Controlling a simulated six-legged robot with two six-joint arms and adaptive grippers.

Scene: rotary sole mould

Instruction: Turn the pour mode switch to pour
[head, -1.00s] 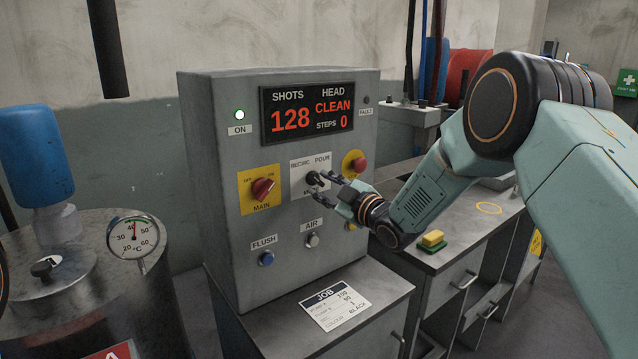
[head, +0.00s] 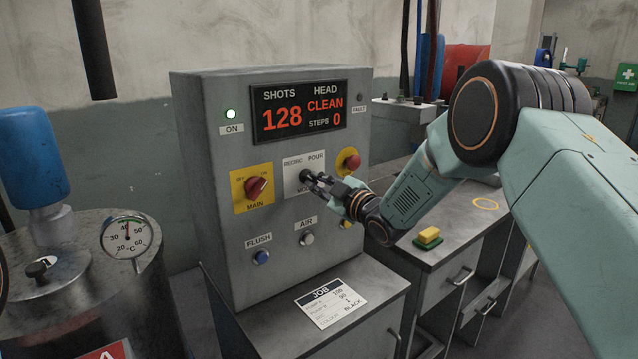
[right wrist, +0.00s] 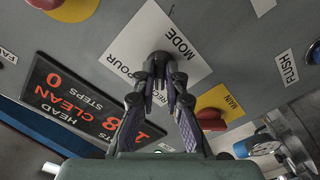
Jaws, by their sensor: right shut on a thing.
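The pour mode switch (head: 304,176) is a small black knob on a white plate (head: 291,184) marked RECIRC, POUR and MODE, on the front of the grey control box. My right gripper (head: 313,180) is shut on the knob, reaching it from the right. In the right wrist view both fingertips (right wrist: 162,66) close around the black knob (right wrist: 161,58), with the plate (right wrist: 130,45) behind. The fingers partly cover the knob, so I cannot tell which way it points. My left gripper is not in view.
The display (head: 298,112) reads 128 shots, head CLEAN, steps 0. A red MAIN switch (head: 256,187) is left of the mode plate, and a red button (head: 352,162) is right of it. FLUSH (head: 261,257) and AIR (head: 306,239) buttons are below. A job card (head: 331,303) lies in front.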

